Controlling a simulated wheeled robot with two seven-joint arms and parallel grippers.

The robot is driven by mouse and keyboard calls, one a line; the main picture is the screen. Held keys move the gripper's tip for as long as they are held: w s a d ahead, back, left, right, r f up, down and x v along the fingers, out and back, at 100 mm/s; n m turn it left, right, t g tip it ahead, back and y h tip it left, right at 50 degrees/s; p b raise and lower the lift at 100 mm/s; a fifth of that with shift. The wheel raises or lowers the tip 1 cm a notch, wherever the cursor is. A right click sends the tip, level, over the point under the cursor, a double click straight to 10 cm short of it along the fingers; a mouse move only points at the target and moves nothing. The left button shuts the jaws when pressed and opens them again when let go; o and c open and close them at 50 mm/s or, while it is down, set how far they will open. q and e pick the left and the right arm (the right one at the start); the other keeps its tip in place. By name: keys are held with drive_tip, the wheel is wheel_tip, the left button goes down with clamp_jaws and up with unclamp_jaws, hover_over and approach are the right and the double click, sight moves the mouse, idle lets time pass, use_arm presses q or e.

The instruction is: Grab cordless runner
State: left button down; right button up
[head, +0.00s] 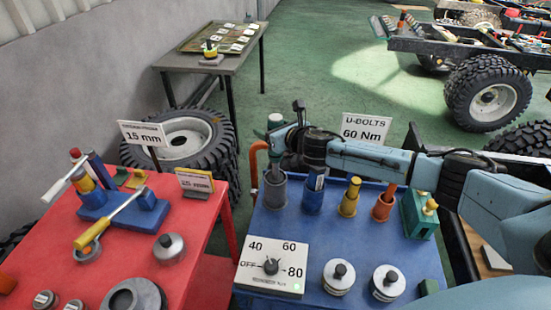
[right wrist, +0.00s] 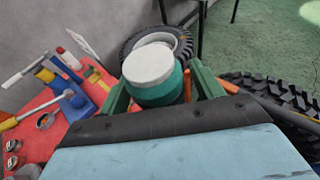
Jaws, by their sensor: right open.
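A teal tool with a pale round cap, apparently the cordless runner (head: 275,121), stands upright in the grey holder (head: 275,190) at the left back of the blue table. In the right wrist view its cap and teal body (right wrist: 152,78) show up close. My right gripper (head: 277,138) is open at its upper part. In the right wrist view the green fingers (right wrist: 162,92) lie on either side of the teal body. I cannot tell whether they touch it. The tool's lower part is hidden. My left gripper is not in view.
The blue table (head: 345,240) also bears blue (head: 313,198), yellow (head: 348,203) and orange (head: 382,209) holders close beside the grey one. A dial box (head: 272,267) stands in front. A red table (head: 205,235) stands left, with a tyre (head: 225,145) behind it.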

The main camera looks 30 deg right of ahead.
drive_tip(key=shift+w, duration=0.15)
clamp_jaws()
idle(0.4)
drive_tip(key=shift+r, duration=0.15)
